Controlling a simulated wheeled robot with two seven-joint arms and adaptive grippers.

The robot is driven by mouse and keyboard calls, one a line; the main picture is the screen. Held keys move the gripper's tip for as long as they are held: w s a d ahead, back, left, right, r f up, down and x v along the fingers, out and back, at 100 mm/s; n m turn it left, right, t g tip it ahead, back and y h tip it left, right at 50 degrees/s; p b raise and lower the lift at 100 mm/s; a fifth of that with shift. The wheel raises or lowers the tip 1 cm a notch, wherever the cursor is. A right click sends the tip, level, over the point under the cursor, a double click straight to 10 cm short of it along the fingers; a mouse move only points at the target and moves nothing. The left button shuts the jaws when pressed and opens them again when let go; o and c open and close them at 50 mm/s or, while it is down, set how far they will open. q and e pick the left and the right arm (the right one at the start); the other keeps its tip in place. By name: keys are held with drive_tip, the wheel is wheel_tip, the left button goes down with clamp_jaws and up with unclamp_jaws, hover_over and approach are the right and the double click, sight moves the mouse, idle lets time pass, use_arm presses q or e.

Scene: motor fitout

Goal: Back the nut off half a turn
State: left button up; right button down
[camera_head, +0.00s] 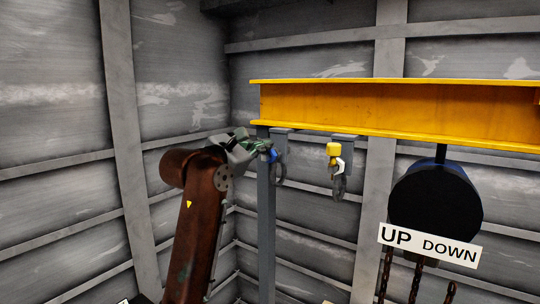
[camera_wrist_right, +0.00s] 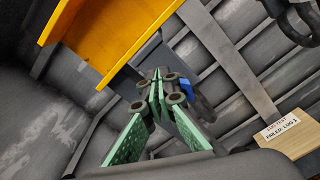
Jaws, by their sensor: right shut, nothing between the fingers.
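My right gripper (camera_head: 262,146) is shut and empty, its green-padded fingers together, at the left end of the yellow beam. It also shows in the wrist view (camera_wrist_right: 158,90). Its tips are beside a blue part (camera_head: 271,156) on a dark shackle (camera_head: 279,175) hanging from a bracket; I cannot tell whether they touch. The blue part also shows behind the fingers in the wrist view (camera_wrist_right: 203,106). A second shackle (camera_head: 339,187) carries a yellow part (camera_head: 333,149) and a white part (camera_head: 340,165). No nut can be told clearly. My left gripper is not in view.
The yellow beam (camera_head: 400,112) runs overhead, with a grey post (camera_head: 266,220) under its left end. A dark hoist (camera_head: 435,205) with chains and an UP/DOWN sign (camera_head: 430,246) hangs right. A wooden board (camera_wrist_right: 293,145) bears a label reading that a lug failed. Ribbed grey walls stand behind.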

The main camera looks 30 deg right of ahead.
drive_tip(key=shift+r, duration=0.2)
drive_tip(key=v, duration=0.6)
drive_tip(key=shift+b, duration=0.3)
drive_tip(key=shift+s, duration=0.1)
